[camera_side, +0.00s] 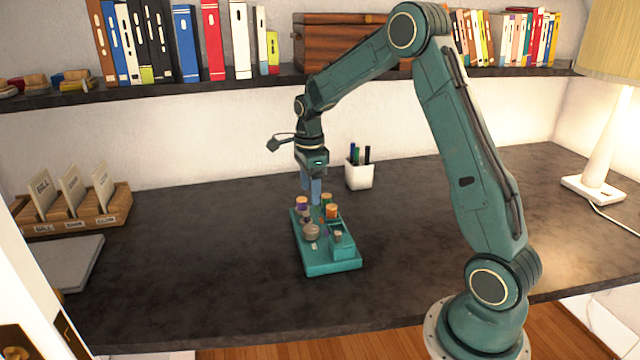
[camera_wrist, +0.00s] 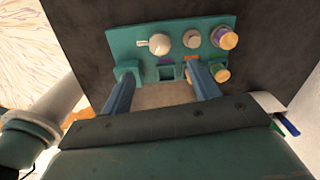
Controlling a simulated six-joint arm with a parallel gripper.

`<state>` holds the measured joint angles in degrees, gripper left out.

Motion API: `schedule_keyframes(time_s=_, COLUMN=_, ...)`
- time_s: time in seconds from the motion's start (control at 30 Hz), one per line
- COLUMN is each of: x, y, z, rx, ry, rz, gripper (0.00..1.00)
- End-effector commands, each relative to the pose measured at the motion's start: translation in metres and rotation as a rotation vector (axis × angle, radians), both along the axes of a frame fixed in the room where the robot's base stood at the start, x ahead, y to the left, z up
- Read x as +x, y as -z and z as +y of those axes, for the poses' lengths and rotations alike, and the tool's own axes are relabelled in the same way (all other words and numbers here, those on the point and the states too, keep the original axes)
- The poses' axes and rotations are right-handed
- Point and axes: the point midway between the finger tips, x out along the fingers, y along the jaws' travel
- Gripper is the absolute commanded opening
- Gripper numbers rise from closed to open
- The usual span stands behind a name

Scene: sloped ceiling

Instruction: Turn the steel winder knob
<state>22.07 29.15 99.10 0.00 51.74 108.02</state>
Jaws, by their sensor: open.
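A teal device (camera_side: 332,267) lies on the dark desk, with knobs and spools on its top. A round grey, steel-like knob (camera_side: 311,231) stands near a small white label. It also shows in the wrist view (camera_wrist: 160,44), beside a smaller grey knob (camera_wrist: 192,38). Another small grey knob (camera_side: 338,236) tops a raised teal block at the near end. I cannot tell which is the winder knob. My gripper (camera_side: 312,200) is open and points down over the device's far end. In the wrist view its blue fingers (camera_wrist: 161,76) are apart, with nothing seen gripped.
Orange-ended spools (camera_side: 332,211) stand on the device close to my fingers. A white pen cup (camera_side: 359,174) stands behind to the right. A wooden card holder (camera_side: 75,215) and grey slab (camera_side: 72,262) lie left. The desk around the device is clear.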

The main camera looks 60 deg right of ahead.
Motion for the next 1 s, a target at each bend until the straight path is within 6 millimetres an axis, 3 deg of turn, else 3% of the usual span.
schedule_keyframes(time_s=0.6, x=-0.001, y=0.091, z=0.0, rx=0.001, ry=-0.001, rz=0.003, gripper=0.61)
schedule_keyframes(time_s=1.0, x=-0.001, y=0.118, z=0.0, rx=0.0, ry=-0.001, rz=0.001, gripper=0.61)
